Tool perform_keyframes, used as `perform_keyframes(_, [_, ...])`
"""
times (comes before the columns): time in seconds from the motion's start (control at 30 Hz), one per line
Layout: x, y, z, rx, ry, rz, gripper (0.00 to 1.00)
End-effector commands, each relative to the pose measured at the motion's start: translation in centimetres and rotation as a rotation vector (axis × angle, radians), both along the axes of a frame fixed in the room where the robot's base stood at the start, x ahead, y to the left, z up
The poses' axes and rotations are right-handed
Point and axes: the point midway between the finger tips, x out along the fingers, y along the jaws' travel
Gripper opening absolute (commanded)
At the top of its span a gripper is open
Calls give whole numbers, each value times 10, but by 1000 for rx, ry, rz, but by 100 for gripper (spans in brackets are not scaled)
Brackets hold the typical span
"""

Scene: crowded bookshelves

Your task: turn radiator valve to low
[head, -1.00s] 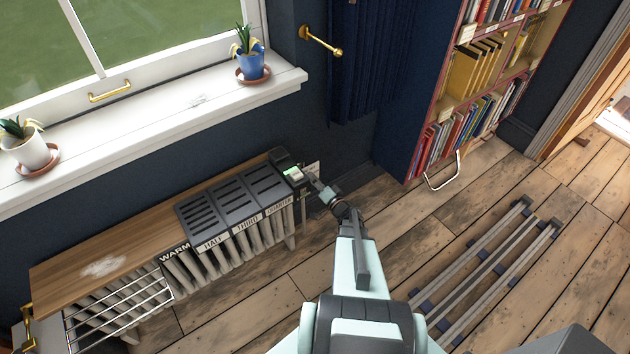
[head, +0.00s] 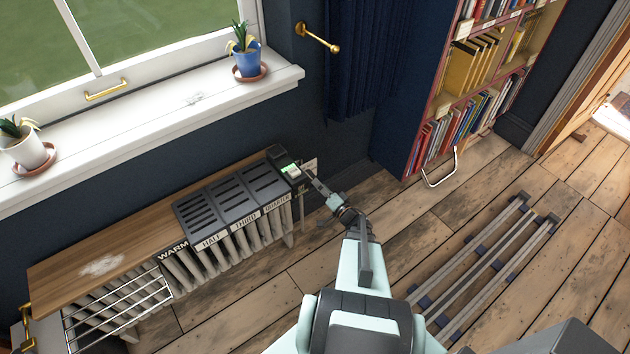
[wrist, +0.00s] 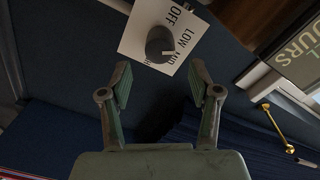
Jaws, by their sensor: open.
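The radiator valve is a dark round knob (wrist: 160,45) in the wrist view, with a pale mark near its lower right edge. It sits on a white label plate (wrist: 135,38) reading OFF, LOW and a partly hidden MID. My gripper (wrist: 160,80) is open and empty there, its two fingers apart just below the knob and not around it. In the head view my gripper (head: 308,178) is at the right end of the radiator, by the wall. The knob is hard to make out in that view.
The radiator (head: 235,240) has a wooden shelf (head: 110,255) and dark slatted covers labelled HALF, THIRD and QUARTER. A windowsill (head: 150,130) with potted plants is above. A curtain (head: 360,70) and bookcase (head: 440,140) stand to the right. Metal rails (head: 490,260) cross the floor.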

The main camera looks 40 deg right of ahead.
Motion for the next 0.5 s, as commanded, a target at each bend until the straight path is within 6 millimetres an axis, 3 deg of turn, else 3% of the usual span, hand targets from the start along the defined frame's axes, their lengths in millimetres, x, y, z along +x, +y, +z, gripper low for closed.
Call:
perform_keyframes(0.2, [-41,5,2,1,1,-2,63])
perform_keyframes(0.5, [-63,7,2,0,0,0,63])
